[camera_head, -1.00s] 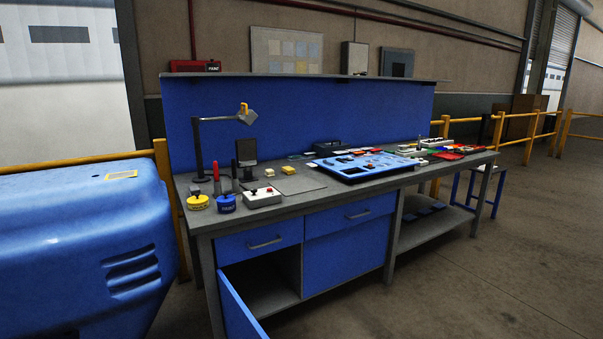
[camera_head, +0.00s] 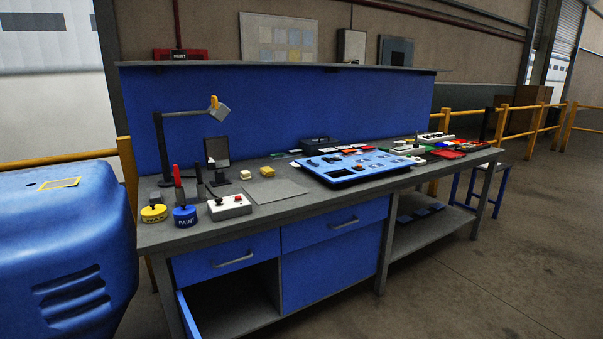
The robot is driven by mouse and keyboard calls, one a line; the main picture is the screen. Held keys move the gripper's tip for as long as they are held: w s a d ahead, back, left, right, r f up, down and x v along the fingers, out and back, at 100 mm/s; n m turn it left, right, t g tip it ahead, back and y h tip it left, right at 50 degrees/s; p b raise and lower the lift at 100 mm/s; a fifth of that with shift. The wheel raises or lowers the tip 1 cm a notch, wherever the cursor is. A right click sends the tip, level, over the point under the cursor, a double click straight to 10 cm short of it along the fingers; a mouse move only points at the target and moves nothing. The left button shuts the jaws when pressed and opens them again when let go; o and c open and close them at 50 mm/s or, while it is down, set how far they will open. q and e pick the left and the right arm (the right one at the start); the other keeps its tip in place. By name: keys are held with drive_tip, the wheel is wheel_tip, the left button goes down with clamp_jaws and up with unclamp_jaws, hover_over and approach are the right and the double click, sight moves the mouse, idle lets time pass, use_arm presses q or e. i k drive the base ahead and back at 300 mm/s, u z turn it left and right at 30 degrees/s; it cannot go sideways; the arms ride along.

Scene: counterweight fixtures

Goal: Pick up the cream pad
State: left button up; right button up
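A small cream block (camera_head: 245,174), which looks like the cream pad, sits on the grey workbench top (camera_head: 345,197), left of the middle. A slightly larger yellow block (camera_head: 267,171) sits just to its right, with a small gap between them. Both are small in the picture, so their exact shape is hard to tell. Neither of my grippers shows in the head view.
A white box with a red button (camera_head: 229,206), a blue paint pot (camera_head: 185,215) and a yellow pot (camera_head: 154,213) stand front left. A desk lamp (camera_head: 160,150) rises behind. A blue tray (camera_head: 355,167) lies right. A lower cupboard door (camera_head: 187,318) stands open.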

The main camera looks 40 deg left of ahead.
sight(245, 175)
drive_tip(key=z, duration=0.1)
drive_tip(key=i, duration=1.8)
drive_tip(key=u, duration=0.75)
